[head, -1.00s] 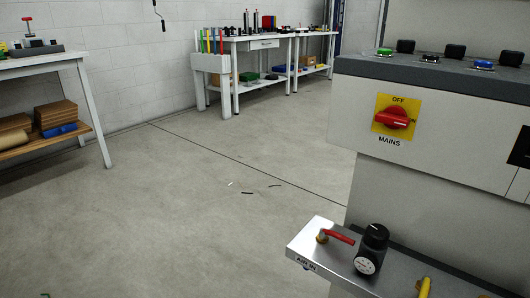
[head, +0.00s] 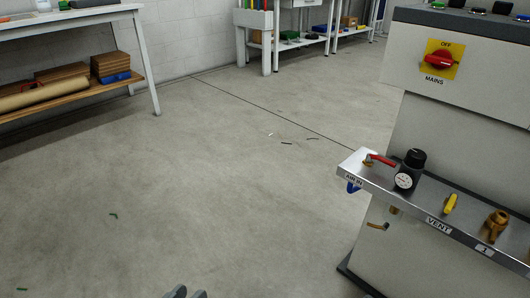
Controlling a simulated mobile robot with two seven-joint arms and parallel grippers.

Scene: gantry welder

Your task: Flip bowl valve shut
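The air shelf (head: 348,172) juts from the grey machine at the right, with a red lever (head: 382,160) at its AIR IN end. A black regulator with a round gauge (head: 404,180) stands beside it. A yellow lever (head: 451,203) stands by the VENT label. A small brass lever fitting (head: 377,226) hangs below the shelf; no label shows which valve is the bowl valve. My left gripper (head: 187,293) just enters at the bottom edge, well left of the shelf and touching nothing; only its dark tips show. My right gripper is out of view.
A brass fitting (head: 496,223) stands on the shelf near the label 1. A red MAINS switch on a yellow plate (head: 440,61) is above. A workbench (head: 72,17) stands at the left. The floor between is open, with small scraps.

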